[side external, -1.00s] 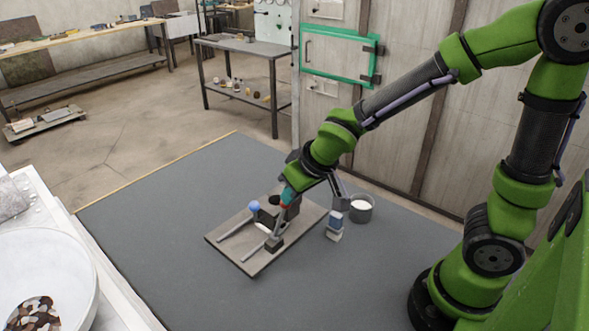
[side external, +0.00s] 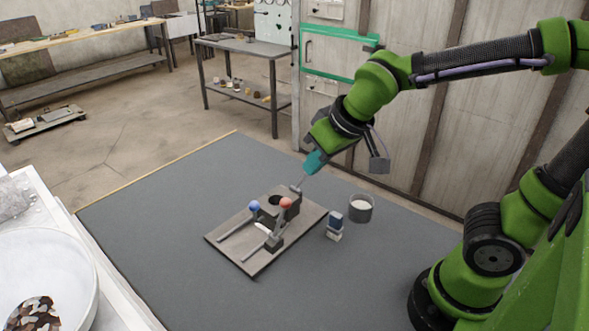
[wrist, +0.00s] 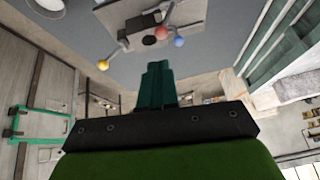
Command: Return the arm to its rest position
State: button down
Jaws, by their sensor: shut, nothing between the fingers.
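My gripper (side external: 309,169), with teal fingers, is shut and empty above the back right of a grey board. Its shut fingers also show in the wrist view (wrist: 157,72). The board (side external: 225,243) carries levers with a red ball (side external: 286,203) and a blue ball (side external: 254,206), and a dark block with a round hole (side external: 274,200). The wrist view shows the red ball (wrist: 157,31), the blue ball (wrist: 179,42) and a yellow ball (wrist: 103,65) on a rod. I cannot make out the yellow ball in the side view.
A grey pot with white contents (side external: 361,208) and a small blue and white block (side external: 334,226) stand right of the board. A white bowl (side external: 75,262) is at the lower left.

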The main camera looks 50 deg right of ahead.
jog(key=shift+s+d+r, duration=0.3)
jog(key=shift+s+r, duration=0.05)
jog(key=shift+r, duration=0.15)
jog(key=s+r+m+t+y, duration=0.1)
jog(key=s+m, duration=0.1)
jog(key=s, duration=0.4)
jog(key=shift+s+d+m+y, duration=0.15)
jog(key=shift+d+m+y, duration=0.15)
jog(key=shift+d+m, duration=0.15)
dwell(0.4)
